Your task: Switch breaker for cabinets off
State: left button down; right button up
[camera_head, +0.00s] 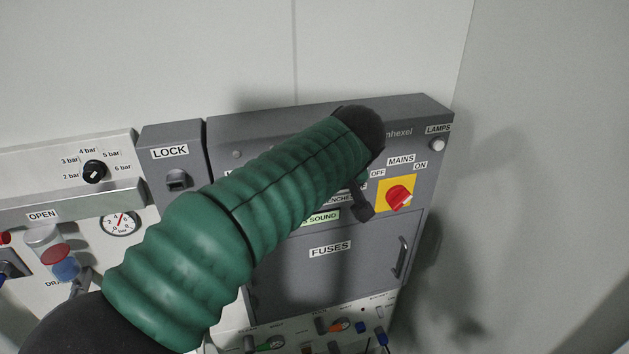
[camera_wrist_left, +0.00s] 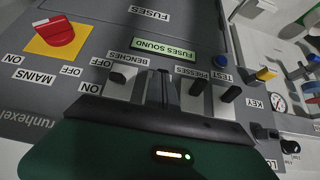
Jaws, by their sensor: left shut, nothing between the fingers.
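The grey breaker panel (camera_head: 225,145) fills the middle of the head view. My left gripper (camera_head: 363,211) is at its front, left of the red MAINS switch; my green sleeve hides most of the breaker row. In the left wrist view, turned nearly upside down, my left gripper (camera_wrist_left: 160,78) is shut and empty at the breaker row. Black breaker levers show beside it: one by the BENCHES label (camera_wrist_left: 122,75), one by the PRESSES label (camera_wrist_left: 198,87). I cannot read a CABINETS label; the spot behind my fingers is hidden. Contact with a lever cannot be told.
The red MAINS switch (camera_head: 399,198) on its yellow plate is close right of my gripper. The FUSES door (camera_head: 315,275) with its handle (camera_head: 400,257) is below. A LOCK box (camera_head: 172,178) and a pressure gauge (camera_head: 120,222) are at left. Bare wall is at right.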

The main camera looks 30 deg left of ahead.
pick_arm(q)
jog(key=shift+r, duration=0.15)
jog(key=shift+w+a+r+p, duration=0.3)
jog(key=shift+w+a+p, duration=0.15)
jog(key=shift+a+p, duration=0.1)
jog(key=shift+r, duration=0.1)
